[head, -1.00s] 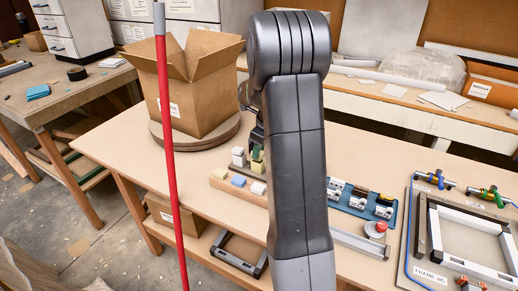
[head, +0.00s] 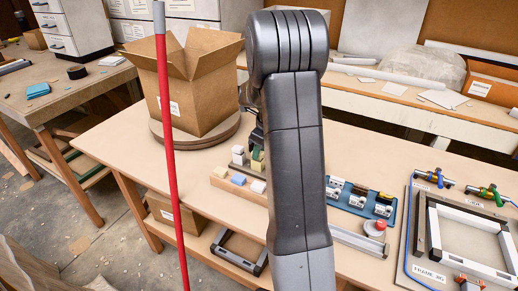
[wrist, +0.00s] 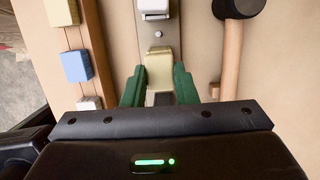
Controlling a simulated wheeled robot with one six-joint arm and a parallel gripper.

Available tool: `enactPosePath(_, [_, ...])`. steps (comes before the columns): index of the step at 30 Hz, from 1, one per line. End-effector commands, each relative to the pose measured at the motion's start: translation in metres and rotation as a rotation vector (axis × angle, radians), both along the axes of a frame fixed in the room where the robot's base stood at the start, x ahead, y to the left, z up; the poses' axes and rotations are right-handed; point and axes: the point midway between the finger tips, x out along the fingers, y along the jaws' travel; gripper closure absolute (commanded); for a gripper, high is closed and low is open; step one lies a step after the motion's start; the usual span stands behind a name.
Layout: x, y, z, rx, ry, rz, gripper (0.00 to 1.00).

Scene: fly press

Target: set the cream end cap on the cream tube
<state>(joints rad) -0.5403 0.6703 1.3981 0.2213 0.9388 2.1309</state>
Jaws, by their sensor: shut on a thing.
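The cream end cap (wrist: 159,68) is a pale yellow piece between the green fingers of my gripper (wrist: 159,88) in the wrist view. My gripper is shut on it. It sits over a narrow grey strip (wrist: 171,33), in line with white pieces (wrist: 154,7) farther along. In the head view, my arm hides most of the gripper, and a bit of pale yellow (head: 257,156) shows at its left edge. I cannot make out the cream tube; whether it stands under the cap is hidden.
A wooden rack beside the strip holds a yellow block (wrist: 61,12), a blue block (wrist: 76,66) and a white block (wrist: 89,103). A mallet (wrist: 230,65) lies on the other side. A cardboard box (head: 195,90) and a red pole (head: 166,130) stand left of my arm.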

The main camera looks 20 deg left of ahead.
Motion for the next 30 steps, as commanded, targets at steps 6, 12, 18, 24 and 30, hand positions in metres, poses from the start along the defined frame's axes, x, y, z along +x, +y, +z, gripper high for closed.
enactPosePath(6, [0.0000,0.0000,-0.0001,0.000,0.000,0.000,0.97])
enactPosePath(12, [0.0000,0.0000,-0.0001,0.000,0.000,0.000,0.49])
enactPosePath(18, [0.0000,0.0000,-0.0001,0.000,0.000,0.000,0.47])
enactPosePath(24, [0.0000,0.0000,-0.0001,0.000,0.000,0.000,0.41])
enactPosePath(30, [0.0000,0.0000,0.0030,0.000,0.000,0.000,0.41])
